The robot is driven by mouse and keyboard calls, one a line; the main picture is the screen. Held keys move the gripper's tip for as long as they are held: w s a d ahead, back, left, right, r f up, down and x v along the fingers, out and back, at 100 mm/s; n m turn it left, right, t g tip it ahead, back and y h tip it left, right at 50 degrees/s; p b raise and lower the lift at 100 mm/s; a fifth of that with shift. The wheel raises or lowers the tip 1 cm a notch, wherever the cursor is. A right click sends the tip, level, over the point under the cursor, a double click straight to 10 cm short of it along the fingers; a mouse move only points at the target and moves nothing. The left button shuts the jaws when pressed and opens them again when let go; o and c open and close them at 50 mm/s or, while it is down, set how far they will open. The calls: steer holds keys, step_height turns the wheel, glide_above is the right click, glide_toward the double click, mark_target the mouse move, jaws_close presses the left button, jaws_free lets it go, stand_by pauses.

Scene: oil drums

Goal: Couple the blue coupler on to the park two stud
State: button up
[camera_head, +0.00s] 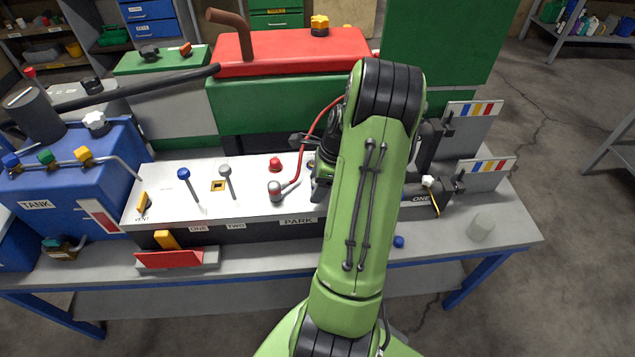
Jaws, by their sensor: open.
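A small blue piece (398,241) shows on the bench just right of my arm; I cannot tell if it is the blue coupler. The PARK label (298,221) is on the front of the pale panel (245,205). I cannot make out the park two stud; my arm covers the panel's right part. My gripper (320,185) is open beside the arm's left edge, mostly hidden. I cannot see anything between its fingers.
A blue-knobbed lever (184,175), a grey-knobbed lever (225,172) and a red cap (275,163) stand on the panel. The blue tank (60,180) is at left. A dark block marked ONE (421,199) and a grey cylinder (481,227) are at right.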

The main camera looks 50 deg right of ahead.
steer(key=p+v, duration=0.4)
steer(key=v, duration=1.1)
steer(key=shift+r, duration=0.4)
